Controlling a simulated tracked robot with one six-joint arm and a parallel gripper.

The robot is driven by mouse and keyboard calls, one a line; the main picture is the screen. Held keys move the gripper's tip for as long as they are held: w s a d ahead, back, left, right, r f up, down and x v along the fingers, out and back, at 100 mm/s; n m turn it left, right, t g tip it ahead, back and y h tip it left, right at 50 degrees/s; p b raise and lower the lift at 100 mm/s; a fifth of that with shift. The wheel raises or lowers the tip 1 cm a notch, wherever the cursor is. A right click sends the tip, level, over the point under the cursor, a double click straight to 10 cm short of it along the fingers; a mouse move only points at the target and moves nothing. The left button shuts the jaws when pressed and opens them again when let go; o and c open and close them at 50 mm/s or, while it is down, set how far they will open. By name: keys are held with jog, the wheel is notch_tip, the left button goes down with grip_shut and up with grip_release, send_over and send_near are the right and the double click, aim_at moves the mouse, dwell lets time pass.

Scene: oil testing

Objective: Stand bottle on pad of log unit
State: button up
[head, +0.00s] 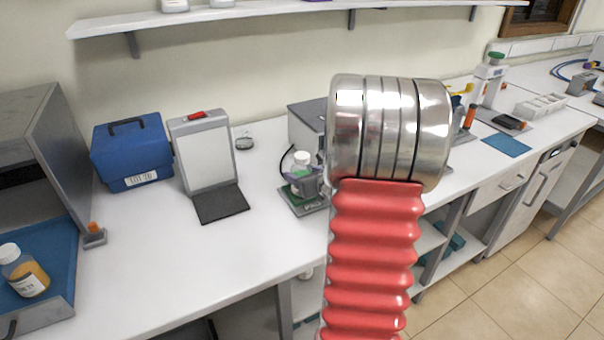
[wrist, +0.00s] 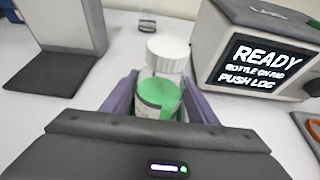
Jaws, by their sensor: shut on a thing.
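The bottle (wrist: 160,88) has a white ribbed cap, clear shoulders and green contents. My gripper (wrist: 158,105) is shut on it, with one purple finger on each side, and the bottle looks close to upright. In the head view the bottle (head: 302,162) shows just left of my arm. The log unit (wrist: 265,50) is a grey box behind and to the right of the bottle. Its screen (wrist: 262,65) reads READY, BOTTLE ON PAD, PUSH LOG. I cannot identify its pad for certain, nor tell whether the bottle's hidden base touches anything.
A panel stand (head: 208,155) with a dark base stands left of the bottle. A blue case (head: 132,150) and a bottle of amber liquid (head: 24,272) are farther left. The bench front (head: 250,245) is clear.

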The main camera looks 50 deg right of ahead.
jog(key=o, duration=1.4)
jog(key=shift+s+a+r, duration=0.1)
jog(key=shift+s+r, duration=0.2)
jog(key=shift+s, duration=0.25)
jog(key=v, duration=1)
jog(key=shift+s+r, duration=0.15)
jog(key=shift+s, duration=0.2)
jog(key=shift+a, duration=0.1)
